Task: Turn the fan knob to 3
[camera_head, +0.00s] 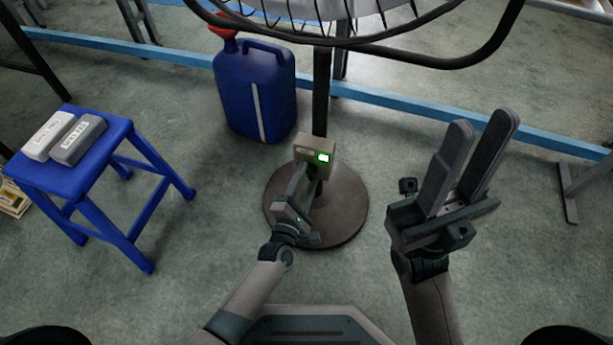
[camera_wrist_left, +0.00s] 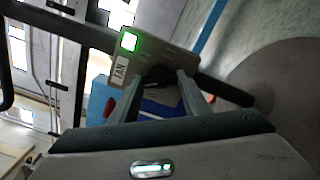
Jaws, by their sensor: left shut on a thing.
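The fan's control box (camera_head: 317,152) is a beige box on the fan pole, with a lit green display; in the left wrist view the box (camera_wrist_left: 166,61) carries a white label and the green display. My left gripper (camera_head: 311,182) is at the lower front of the box, its fingers reaching to the box's face, and is shut on the knob there. The knob itself is hidden between the fingertips, so its setting cannot be read. The display's digit is too bright to read. My right gripper (camera_head: 484,143) is raised to the right of the fan, open and empty.
The fan's round base (camera_head: 343,213) stands on the floor, with its wire cage (camera_head: 330,15) above. A blue jug (camera_head: 255,90) with a red cap stands behind left.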

